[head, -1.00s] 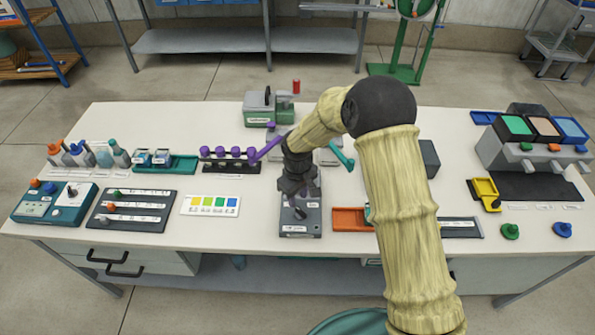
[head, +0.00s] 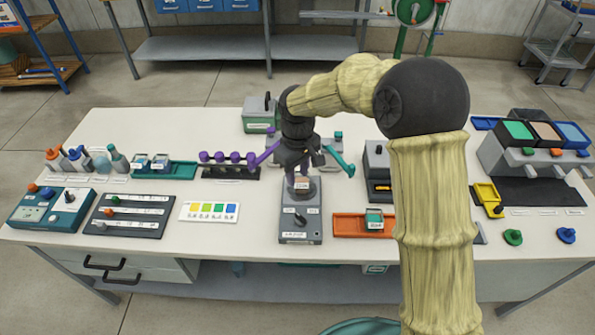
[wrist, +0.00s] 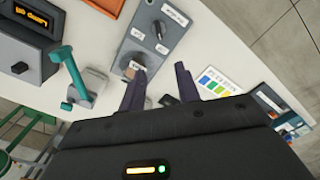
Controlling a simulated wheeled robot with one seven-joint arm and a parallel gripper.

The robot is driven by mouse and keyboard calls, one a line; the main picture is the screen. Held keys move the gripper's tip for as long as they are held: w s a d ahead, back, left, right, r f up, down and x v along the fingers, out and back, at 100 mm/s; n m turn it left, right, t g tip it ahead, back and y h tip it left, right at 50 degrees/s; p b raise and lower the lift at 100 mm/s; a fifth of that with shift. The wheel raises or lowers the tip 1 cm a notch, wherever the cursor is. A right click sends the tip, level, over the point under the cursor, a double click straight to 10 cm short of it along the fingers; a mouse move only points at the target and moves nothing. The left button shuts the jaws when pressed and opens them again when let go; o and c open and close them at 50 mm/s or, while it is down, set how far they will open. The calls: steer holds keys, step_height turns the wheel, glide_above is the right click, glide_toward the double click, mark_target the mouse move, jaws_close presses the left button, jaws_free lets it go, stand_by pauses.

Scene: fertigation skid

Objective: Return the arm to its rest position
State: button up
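My gripper (head: 299,176) hangs over the middle of the bench, above the back part of a grey control box (head: 300,225) with a dark knob. In the wrist view, the two dark purple fingers of my gripper (wrist: 160,70) stand apart with nothing between them. The grey box (wrist: 154,40) shows just beyond the fingertips, with a knob and white labels. My arm is bent, reaching forward from the right and down. In the head view, the fingers partly overlap the back of the box, and I cannot tell the gap above it.
A purple lever (head: 265,153) and a teal lever (head: 341,161) flank my gripper closely. An orange tray (head: 350,226) lies to the right, a colour card (head: 210,211) to the left. A dark display unit (head: 377,160) stands right, partly behind my arm. Bare bench lies at the back left.

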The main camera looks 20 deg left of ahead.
steer(key=s+d+r+m+t, duration=0.1)
steer(key=s+d+m, duration=0.3)
steer(key=d, duration=0.6)
steer(key=s+d+r+m, duration=0.1)
steer(key=s+d+m, duration=0.3)
steer(key=d, duration=0.6)
steer(key=s+d+r+m+t, duration=0.1)
steer(key=s+d+m, duration=0.2)
steer(key=s+d, duration=0.3)
steer(key=d, duration=0.4)
steer(key=shift+d+m+t, duration=0.15)
steer(key=shift+m+t, duration=0.15)
steer(key=shift+m, duration=0.1)
